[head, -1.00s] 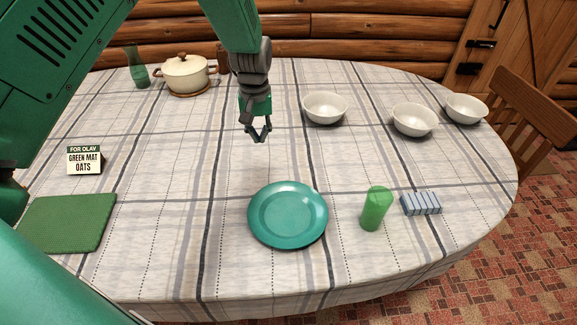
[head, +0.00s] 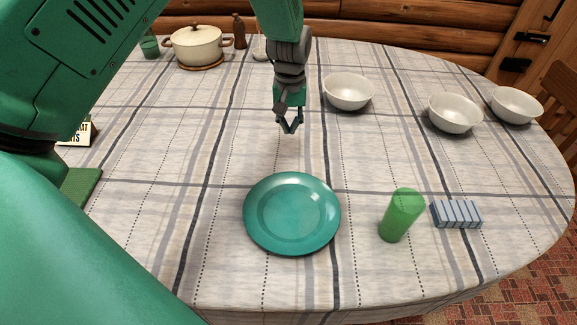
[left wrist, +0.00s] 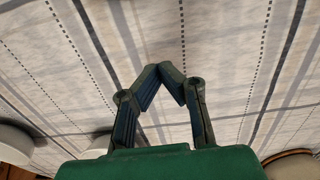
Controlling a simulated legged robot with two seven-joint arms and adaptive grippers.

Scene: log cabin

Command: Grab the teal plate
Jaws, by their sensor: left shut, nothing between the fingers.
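The teal plate (head: 291,213) lies flat on the tablecloth near the front middle of the table in the head view. My left gripper (head: 290,130) hangs above the table, behind the plate and apart from it. Its fingers are shut at the tips with nothing between them. In the left wrist view the fingertips of the left gripper (left wrist: 160,70) meet over bare checked cloth. The plate does not show in the left wrist view. My right gripper is not in view.
A green cup (head: 401,215) and a blue-grey slatted block (head: 456,214) stand right of the plate. White bowls (head: 349,92) (head: 455,113) (head: 516,105) sit behind them. A cream pot (head: 195,45) stands far left. A green mat (head: 80,185) and a sign (head: 75,135) are partly hidden by my arm.

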